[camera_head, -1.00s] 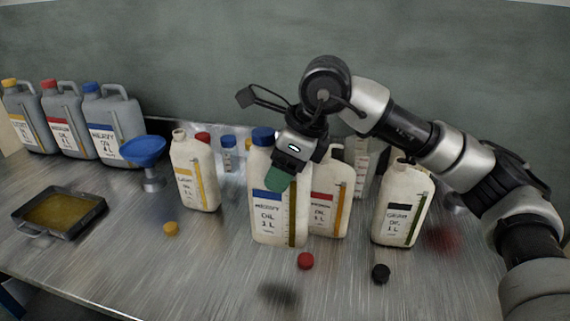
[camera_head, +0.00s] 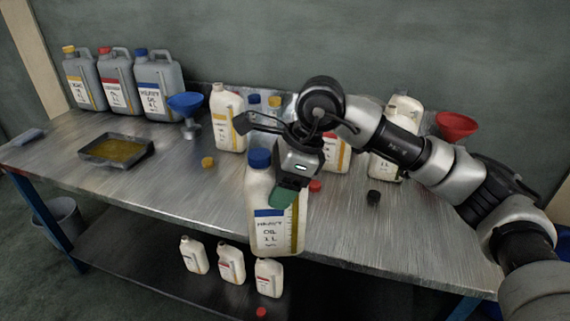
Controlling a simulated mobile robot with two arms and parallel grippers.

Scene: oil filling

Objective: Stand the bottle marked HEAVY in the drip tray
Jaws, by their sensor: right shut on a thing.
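The white bottle (camera_head: 268,236) with a blue cap and blue band, its label reading HEAVY OIL 1L, is upright in my right gripper (camera_head: 285,194). That gripper is shut on its upper right side, and the green finger pad shows against it. The bottle covers part of the table's front edge; its exact height is hard to tell. The drip tray (camera_head: 142,153) is a dark, shallow pan with amber oil, on the table at the left, well apart from the bottle. My left gripper is not in view.
Grey jugs (camera_head: 158,92) stand at the back left, beside a blue funnel (camera_head: 186,104). A white bottle (camera_head: 228,120) stands behind; a yellow cap (camera_head: 208,162) lies between tray and held bottle. Red (camera_head: 315,186) and black (camera_head: 373,197) caps lie right. Small bottles (camera_head: 231,265) stand on the lower shelf.

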